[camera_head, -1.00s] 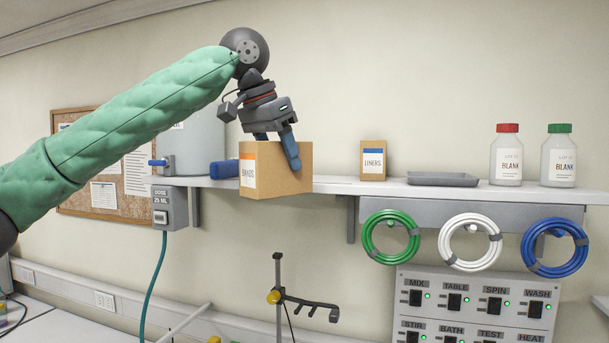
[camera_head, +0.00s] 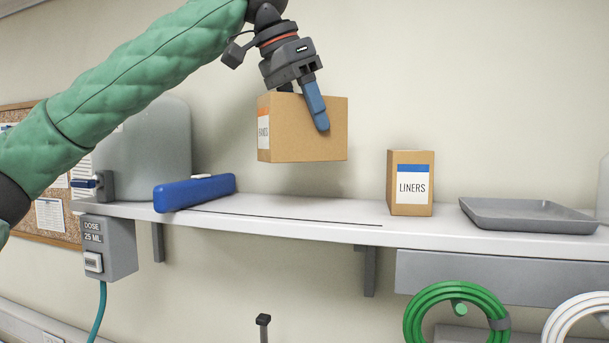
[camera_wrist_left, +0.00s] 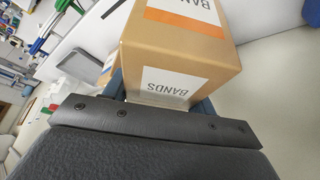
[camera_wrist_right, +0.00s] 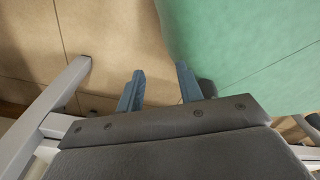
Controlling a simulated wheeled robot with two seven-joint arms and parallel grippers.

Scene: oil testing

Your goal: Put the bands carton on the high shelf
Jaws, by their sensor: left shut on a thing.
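The bands carton (camera_head: 295,140) is a brown box with an orange stripe and a white label. My left gripper (camera_head: 303,105) is shut on it from above and holds it in the air above the high shelf (camera_head: 300,215). In the left wrist view the carton (camera_wrist_left: 185,60) sits between the fingers, its BANDS label facing the camera. The shelf below the carton is bare, with a thin dark line along it. My right gripper (camera_wrist_right: 160,88) shows only in the right wrist view, with its fingers apart and nothing between them.
A liners carton (camera_head: 410,185) stands on the shelf right of the held carton, with a grey tray (camera_head: 530,215) further right. A blue bar-shaped object (camera_head: 195,192) and a large grey container (camera_head: 145,150) are on the left. Hose coils (camera_head: 455,310) hang below the shelf.

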